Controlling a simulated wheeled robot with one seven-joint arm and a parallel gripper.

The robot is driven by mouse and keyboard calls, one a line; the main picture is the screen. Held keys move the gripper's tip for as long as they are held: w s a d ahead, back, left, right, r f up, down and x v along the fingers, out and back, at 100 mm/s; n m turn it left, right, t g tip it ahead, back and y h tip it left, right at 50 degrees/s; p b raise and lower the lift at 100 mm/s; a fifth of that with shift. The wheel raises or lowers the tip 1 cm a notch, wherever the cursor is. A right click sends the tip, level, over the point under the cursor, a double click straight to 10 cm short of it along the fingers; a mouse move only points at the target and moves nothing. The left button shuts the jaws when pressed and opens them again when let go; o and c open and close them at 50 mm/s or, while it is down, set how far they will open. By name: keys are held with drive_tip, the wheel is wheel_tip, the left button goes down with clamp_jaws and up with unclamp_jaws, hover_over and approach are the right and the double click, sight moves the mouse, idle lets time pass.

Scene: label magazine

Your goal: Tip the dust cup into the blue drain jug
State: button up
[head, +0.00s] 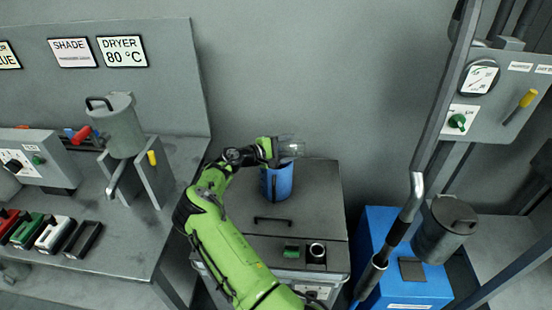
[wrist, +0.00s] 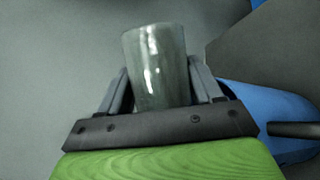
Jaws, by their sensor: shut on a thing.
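The blue drain jug (head: 276,183) stands on the grey cabinet in the middle of the head view. My gripper (head: 277,149) is just above the jug's mouth, with my green arm reaching up to it from below. It is shut on the clear dust cup (head: 291,148), which lies tilted, close to sideways, over the jug. In the wrist view the dust cup (wrist: 157,68) sits between the two fingers, and part of the blue jug (wrist: 270,115) shows at the right. I cannot see what is in the cup or inside the jug.
The grey cabinet top (head: 315,215) has free room right of the jug and a black handle (head: 272,220) in front. A workbench with a grey lidded canister (head: 119,125) stands left. A blue box (head: 408,285) and pipes stand right.

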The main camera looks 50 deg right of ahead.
drive_tip(key=shift+w+a+r+n+g+h+b, duration=0.2)
drive_tip(key=shift+w+n+h+b, duration=0.4)
drive_tip(key=shift+n+b, duration=0.4)
drive_tip(key=shift+w+a+r+n+g+h+b, duration=0.1)
drive_tip(key=shift+w+r+n+g+h+b, duration=0.35)
drive_tip(key=shift+n, duration=0.75)
idle(2.6)
drive_tip(key=shift+f, duration=0.15)
